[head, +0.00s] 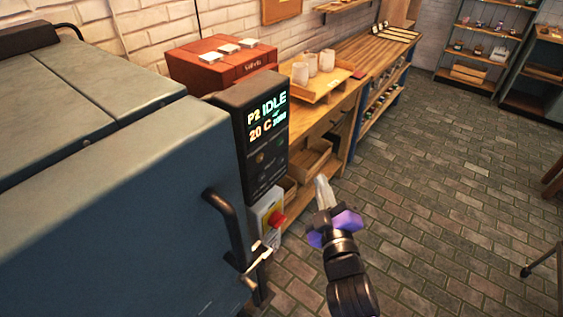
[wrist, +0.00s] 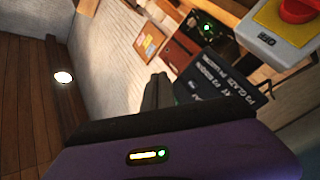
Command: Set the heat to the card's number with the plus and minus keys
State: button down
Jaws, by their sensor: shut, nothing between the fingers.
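The dark control panel (head: 262,135) on the kiln's front reads "P2 IDLE" and "20 C", with a smaller green number beside it that is too small to read surely. Dark keys sit below the display; I cannot tell their signs. My gripper (head: 322,184) is shut and empty, in the open air to the right of the panel and apart from it. In the wrist view its narrow fingers (wrist: 157,91) are together. A dark board (wrist: 222,82) there carries slanted lines of white text about programs, only partly legible. I cannot make out a card with a number.
The blue-grey kiln (head: 120,210) fills the left, with a dark handle (head: 222,215). A red stop button (head: 276,218) on its box sits below the panel. A wooden bench (head: 330,105) with pale cups (head: 312,64) stands behind. The brick floor at right is mostly clear.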

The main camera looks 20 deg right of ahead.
aim_at(280, 160)
jog(key=w+a+b, duration=0.5)
jog(key=w+b, duration=0.1)
jog(key=shift+w+b, duration=0.3)
jog(key=shift+b, duration=0.05)
jog(key=shift+w, duration=0.1)
dwell(1.9)
jog(key=shift+w+a, duration=0.2)
jog(key=shift+w, duration=0.05)
jog(key=shift+w+a+b, duration=0.2)
jog(key=shift+w+b, duration=0.1)
jog(key=shift+b, duration=0.2)
dwell(0.5)
dwell(0.4)
jog(key=shift+s+d+p, duration=0.4)
jog(key=shift+s+d, duration=0.05)
jog(key=shift+s, duration=0.2)
